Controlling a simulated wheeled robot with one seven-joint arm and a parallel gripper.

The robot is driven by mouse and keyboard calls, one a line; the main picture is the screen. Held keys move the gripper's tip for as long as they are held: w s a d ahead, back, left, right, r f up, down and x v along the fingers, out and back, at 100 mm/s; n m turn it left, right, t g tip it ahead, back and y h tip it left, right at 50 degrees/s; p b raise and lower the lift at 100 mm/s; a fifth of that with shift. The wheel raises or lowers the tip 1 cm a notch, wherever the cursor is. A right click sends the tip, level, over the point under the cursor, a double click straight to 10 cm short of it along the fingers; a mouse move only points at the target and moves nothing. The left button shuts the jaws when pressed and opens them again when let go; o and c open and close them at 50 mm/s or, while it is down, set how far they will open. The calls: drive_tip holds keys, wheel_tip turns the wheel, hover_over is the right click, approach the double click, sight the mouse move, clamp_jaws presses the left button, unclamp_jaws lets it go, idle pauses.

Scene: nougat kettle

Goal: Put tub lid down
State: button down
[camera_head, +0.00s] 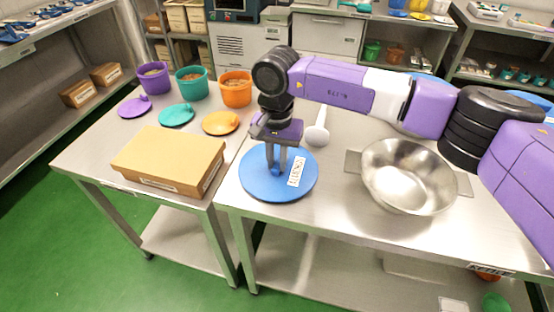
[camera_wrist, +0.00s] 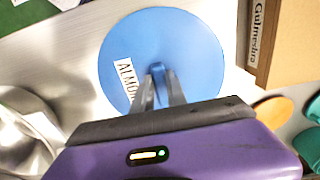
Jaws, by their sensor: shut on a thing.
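The tub lid is a round blue disc (camera_head: 254,185) with a raised knob and a white label. It shows near the left edge of the right-hand steel table, and in the wrist view its label reads in part "ALMO" (camera_wrist: 150,25). My gripper (camera_head: 276,170) points down over the lid's middle, with its two fingers shut on the knob. In the wrist view the fingers (camera_wrist: 160,85) close around the knob. The lid looks level, at or just above the table top; I cannot tell whether it touches.
A steel bowl (camera_head: 400,177) stands to the right. A cardboard box (camera_head: 165,155) lies on the left table. Purple (camera_head: 153,78), teal (camera_head: 191,83) and orange (camera_head: 235,90) tubs stand behind their lids. A white-headed utensil (camera_head: 317,135) lies behind my gripper. A gap separates the tables.

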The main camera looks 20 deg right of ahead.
sight(277, 164)
drive_tip(key=shift+f, duration=0.15)
drive_tip(key=c, duration=1.3)
unclamp_jaws()
drive_tip(key=shift+c, duration=0.2)
wheel_tip(277, 164, up, 12)
drive_tip(key=b, duration=0.1)
drive_tip(key=shift+r, duration=0.2)
